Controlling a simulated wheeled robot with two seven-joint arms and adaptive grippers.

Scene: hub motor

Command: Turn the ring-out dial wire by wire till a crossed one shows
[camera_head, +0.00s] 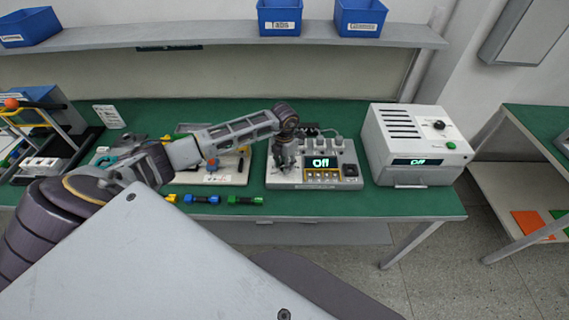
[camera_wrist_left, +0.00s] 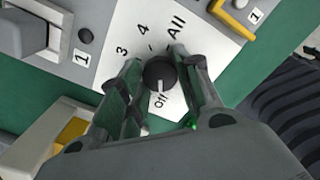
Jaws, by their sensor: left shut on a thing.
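The grey tester box (camera_head: 356,152) stands on the green bench, and its lit display (camera_head: 322,162) reads "Off". The ring-out dial (camera_wrist_left: 158,72) is a round black knob on a white label in the left wrist view. Of its marks I can read "Off", "3", "4" and "All"; its white pointer line faces "Off". My left gripper (camera_head: 284,160) reaches down onto the left part of the tester, hiding the dial in the head view. In the left wrist view its two fingers (camera_wrist_left: 162,76) are closed around the knob. My right gripper is not in view.
A white box (camera_head: 405,118) with its own "Off" display stands right of the tester. Yellow, blue and green connectors (camera_head: 245,200) lie along the bench's front edge. A black socket (camera_head: 350,170) is at the tester's right. Blue bins (camera_head: 279,18) stand on the shelf above.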

